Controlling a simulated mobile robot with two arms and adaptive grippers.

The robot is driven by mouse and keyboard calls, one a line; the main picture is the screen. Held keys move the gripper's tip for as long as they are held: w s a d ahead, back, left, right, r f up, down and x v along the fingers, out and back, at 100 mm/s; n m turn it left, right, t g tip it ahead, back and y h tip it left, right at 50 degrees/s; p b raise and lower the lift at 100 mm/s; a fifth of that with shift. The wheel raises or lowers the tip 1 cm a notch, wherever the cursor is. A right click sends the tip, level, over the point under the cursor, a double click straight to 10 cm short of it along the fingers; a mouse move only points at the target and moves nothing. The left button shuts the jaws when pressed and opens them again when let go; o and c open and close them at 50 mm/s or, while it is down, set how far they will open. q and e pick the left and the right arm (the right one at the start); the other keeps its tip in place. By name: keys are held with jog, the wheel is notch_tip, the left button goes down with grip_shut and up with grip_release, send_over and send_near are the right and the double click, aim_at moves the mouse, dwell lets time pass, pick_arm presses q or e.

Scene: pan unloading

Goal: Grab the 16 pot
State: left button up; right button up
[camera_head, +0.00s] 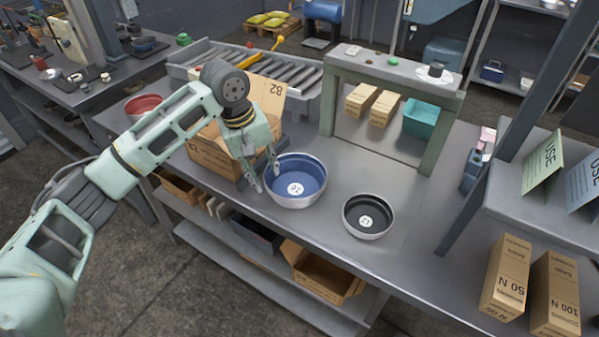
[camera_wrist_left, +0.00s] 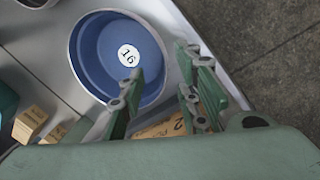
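The blue pot (camera_head: 310,170) has a round white label. The label reads 16 in the left wrist view, where the pot also shows (camera_wrist_left: 95,62). It stands upright on the grey workbench. My left gripper (camera_head: 267,178) is at the pot's left rim, pointing down. In the left wrist view my left gripper (camera_wrist_left: 160,62) is open, with one finger overlapping the pot's inside and the other outside the rim. I cannot tell whether either finger touches the pot. My right gripper is not in view.
A smaller black pot (camera_head: 354,222) with a white label stands to the right on the workbench (camera_head: 270,214). A cardboard box (camera_head: 215,158) is behind my left gripper. A red bowl (camera_head: 142,104) sits further left. A green-grey frame (camera_head: 440,130) rises at the back right.

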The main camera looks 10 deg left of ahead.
aim_at(271, 188)
pick_arm(q)
jog(key=shift+w+d+f, duration=0.1)
jog(key=shift+f, duration=0.35)
jog(key=p+x, duration=0.1)
jog(key=x, duration=0.2)
jog(key=shift+s+d+f+p, duration=0.15)
jog(key=shift+s+f+p, duration=0.1)
jog(key=shift+f+p, duration=0.1)
jog(key=shift+x, duration=1.15)
jog(key=shift+w+f, duration=0.2)
jog(key=shift+w, duration=0.05)
jog(key=c, duration=0.3)
grip_shut()
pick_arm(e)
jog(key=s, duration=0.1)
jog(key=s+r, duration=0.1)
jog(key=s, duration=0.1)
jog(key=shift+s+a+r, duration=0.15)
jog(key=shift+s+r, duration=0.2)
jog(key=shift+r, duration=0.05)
